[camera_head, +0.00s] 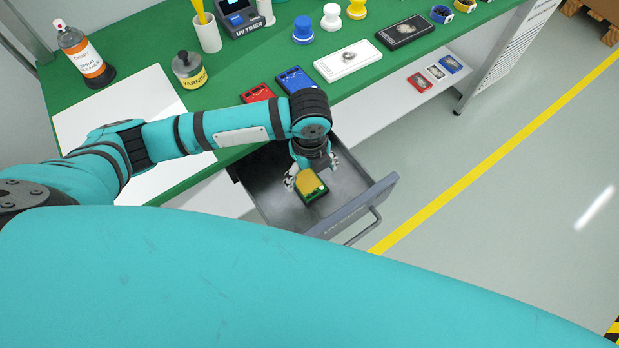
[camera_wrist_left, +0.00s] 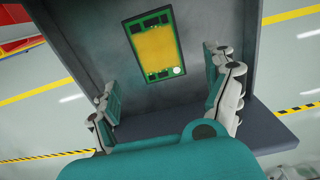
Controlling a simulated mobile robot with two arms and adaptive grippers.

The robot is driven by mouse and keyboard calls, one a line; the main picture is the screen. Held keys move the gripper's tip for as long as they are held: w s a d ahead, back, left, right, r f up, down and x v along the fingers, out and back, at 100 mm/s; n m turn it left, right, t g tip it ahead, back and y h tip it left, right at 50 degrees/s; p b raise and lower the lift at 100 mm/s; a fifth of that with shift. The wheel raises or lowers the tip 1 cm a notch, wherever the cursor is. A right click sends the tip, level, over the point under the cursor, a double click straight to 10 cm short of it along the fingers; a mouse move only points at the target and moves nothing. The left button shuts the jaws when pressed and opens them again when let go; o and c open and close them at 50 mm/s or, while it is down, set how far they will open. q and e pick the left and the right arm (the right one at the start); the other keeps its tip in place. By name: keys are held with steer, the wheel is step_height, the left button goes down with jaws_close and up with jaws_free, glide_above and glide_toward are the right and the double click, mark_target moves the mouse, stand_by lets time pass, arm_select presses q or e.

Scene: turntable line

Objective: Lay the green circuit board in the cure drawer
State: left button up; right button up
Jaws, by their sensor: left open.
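The green circuit board (camera_head: 311,186), with a large gold-yellow middle and a dark edge, is inside the open grey cure drawer (camera_head: 262,188). In the left wrist view the board (camera_wrist_left: 156,47) appears to lie flat on the drawer floor (camera_wrist_left: 105,50). My left gripper (camera_head: 313,172) is low in the drawer, just over the board. In the left wrist view its two fingers (camera_wrist_left: 167,92) are spread wide, with clear gaps to the board and nothing between the tips. My right gripper is in neither view.
The drawer is pulled out below the green bench top (camera_head: 135,42), its front handle (camera_head: 364,228) facing the floor. A red board (camera_head: 257,93) and a blue board (camera_head: 296,80) lie near the bench edge.

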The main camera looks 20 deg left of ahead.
mark_target(310, 185)
arm_select(q)
step_height(310, 185, up, 6)
stand_by(0.6)
